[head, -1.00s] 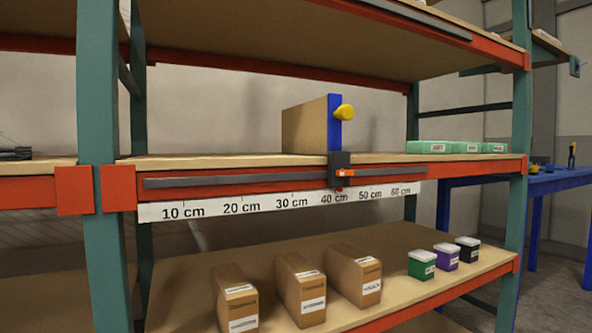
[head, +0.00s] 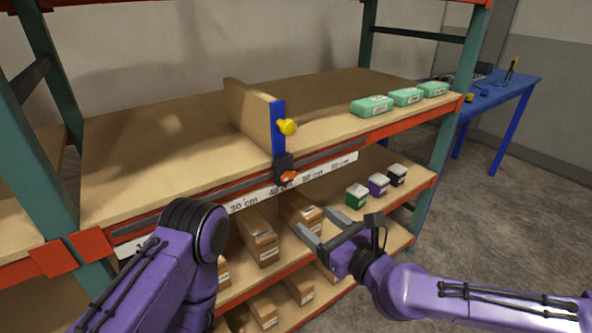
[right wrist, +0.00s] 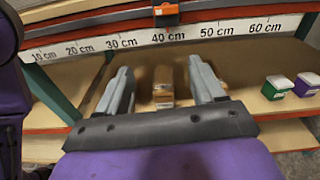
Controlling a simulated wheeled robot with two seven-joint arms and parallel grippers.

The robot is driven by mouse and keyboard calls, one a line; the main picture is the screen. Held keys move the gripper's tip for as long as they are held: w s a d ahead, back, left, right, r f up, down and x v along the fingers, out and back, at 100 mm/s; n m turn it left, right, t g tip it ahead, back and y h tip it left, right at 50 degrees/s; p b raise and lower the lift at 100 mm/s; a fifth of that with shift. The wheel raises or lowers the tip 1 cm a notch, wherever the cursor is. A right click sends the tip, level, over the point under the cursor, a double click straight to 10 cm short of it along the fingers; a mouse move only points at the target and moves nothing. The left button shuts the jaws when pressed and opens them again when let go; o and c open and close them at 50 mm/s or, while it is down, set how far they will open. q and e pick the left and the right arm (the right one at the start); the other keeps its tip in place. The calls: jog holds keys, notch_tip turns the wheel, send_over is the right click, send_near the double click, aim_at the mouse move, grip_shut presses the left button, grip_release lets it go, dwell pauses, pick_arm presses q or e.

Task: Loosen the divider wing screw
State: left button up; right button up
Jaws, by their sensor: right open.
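The divider (head: 250,112) stands upright on the middle shelf, a brown panel with a blue front edge (head: 278,122). The orange piece also shows in the right wrist view (right wrist: 166,9). My right gripper (head: 322,226) is open and empty, below and in front of the clamp, apart from it. My left arm shows, but its gripper is not in view.
A centimetre scale (right wrist: 198,33) runs along the rail. Green boxes (head: 407,97) sit on the middle shelf at right. A blue table (head: 510,92) stands behind right.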

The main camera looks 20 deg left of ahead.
send_near(290, 176)
jog(key=shift+m+t, duration=0.3)
jog(key=shift+m, duration=0.1)
jog(key=p+x, duration=0.2)
jog(key=x, duration=0.6)
jog(key=shift+a+f, duration=0.15)
jog(key=shift+f, duration=0.05)
pick_arm(q)
notch_tip(290, 176, up, 3)
jog(key=shift+r, duration=0.2)
pick_arm(e)
jog(key=c, duration=1.1)
pick_arm(q)
jog(key=shift+f, duration=0.1)
